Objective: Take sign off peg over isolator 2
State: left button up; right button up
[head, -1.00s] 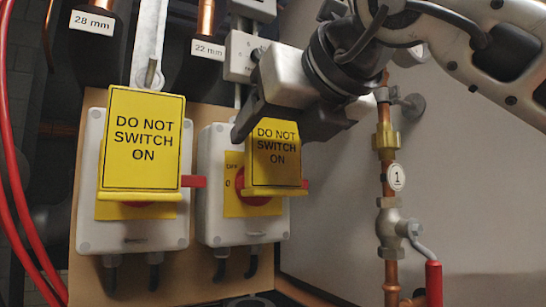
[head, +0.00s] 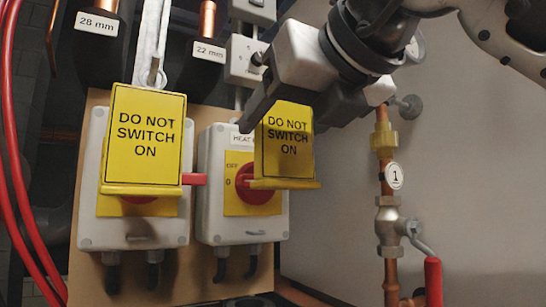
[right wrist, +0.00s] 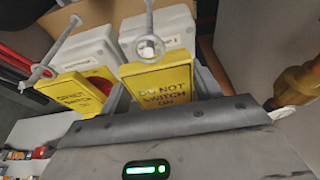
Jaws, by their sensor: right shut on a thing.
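A yellow sign reading "DO NOT SWITCH ON" (head: 287,143) is between the fingers of my right gripper (head: 284,118), in front of the right-hand isolator (head: 218,215). It also shows in the right wrist view (right wrist: 160,88), with the gripper fingers at its sides. The sign covers the right part of the isolator's front. The isolator's red knob (head: 243,184) is partly hidden behind it. A metal peg with a ringed end (right wrist: 148,45) shows at the sign's top edge in the right wrist view; whether they touch I cannot tell. My left gripper is not in view.
A second yellow sign (head: 143,135) hangs over the left-hand isolator (head: 92,215), below a peg (head: 154,72). A copper pipe with a valve (head: 389,222) and red lever (head: 433,280) stands at right. Red cables (head: 12,165) run down the left.

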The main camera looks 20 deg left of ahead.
aim_at(289, 135)
jog(key=shift+s+d+f+b, duration=0.1)
jog(key=shift+s+d+b, duration=0.75)
jog(key=shift+d, duration=0.25)
jog(key=shift+s+d+b, duration=0.75)
jog(key=shift+s+d, duration=0.1)
jog(key=shift+d, duration=0.2)
